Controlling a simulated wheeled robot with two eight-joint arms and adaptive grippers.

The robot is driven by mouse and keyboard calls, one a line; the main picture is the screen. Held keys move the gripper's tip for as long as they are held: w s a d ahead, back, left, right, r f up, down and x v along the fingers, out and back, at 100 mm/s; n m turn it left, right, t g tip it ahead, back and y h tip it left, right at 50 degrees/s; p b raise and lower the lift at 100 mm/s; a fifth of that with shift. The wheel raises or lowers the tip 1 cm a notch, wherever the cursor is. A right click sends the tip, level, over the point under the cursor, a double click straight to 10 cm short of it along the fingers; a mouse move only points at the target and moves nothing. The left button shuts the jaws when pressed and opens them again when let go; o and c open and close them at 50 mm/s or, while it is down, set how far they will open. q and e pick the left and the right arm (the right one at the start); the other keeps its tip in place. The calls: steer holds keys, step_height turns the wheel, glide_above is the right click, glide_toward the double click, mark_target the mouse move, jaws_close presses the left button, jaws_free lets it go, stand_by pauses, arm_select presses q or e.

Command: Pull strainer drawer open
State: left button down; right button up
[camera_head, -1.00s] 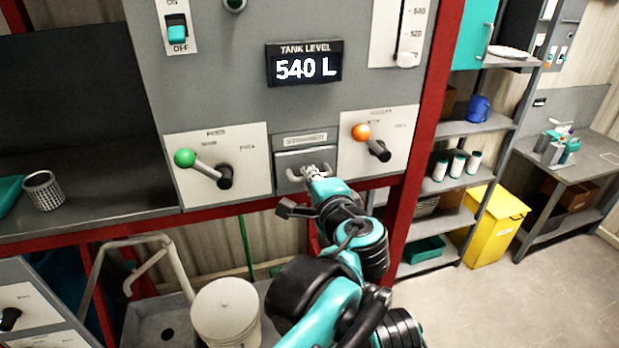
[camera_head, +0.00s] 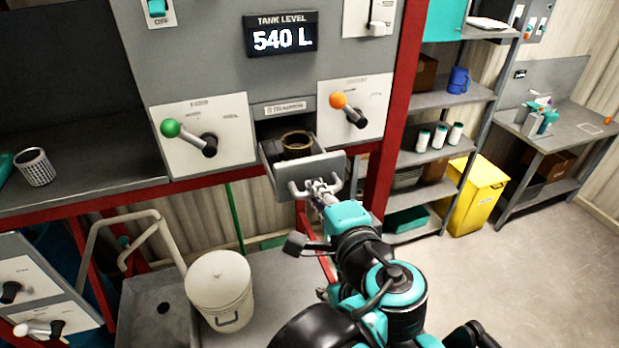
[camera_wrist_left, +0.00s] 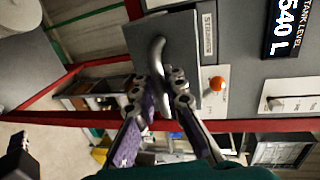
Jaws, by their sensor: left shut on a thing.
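The strainer drawer (camera_head: 308,171) stands pulled out of the grey panel in the head view, below its strainer label (camera_head: 284,108). A brown, round strainer (camera_head: 297,144) sits inside it. My left gripper (camera_head: 316,188) is at the drawer's front, shut on the curved metal handle. In the left wrist view the two fingers (camera_wrist_left: 158,90) close around the handle (camera_wrist_left: 157,55), and the grey drawer front (camera_wrist_left: 180,40) is just beyond.
A green-knobbed lever (camera_head: 190,137) is left of the drawer and an orange-knobbed lever (camera_head: 347,109) is right of it. A lidded white bucket (camera_head: 219,288) stands below. A shelf (camera_head: 440,150) and a yellow bin (camera_head: 474,194) are at the right, with clear floor in front.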

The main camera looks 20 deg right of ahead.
stand_by(0.4)
arm_select(q)
steer(key=c, duration=1.8)
jaws_free()
steer(key=shift+c, duration=0.2)
steer(key=shift+s, duration=0.15)
steer(key=v, duration=1.1)
steer(key=shift+s, duration=0.35)
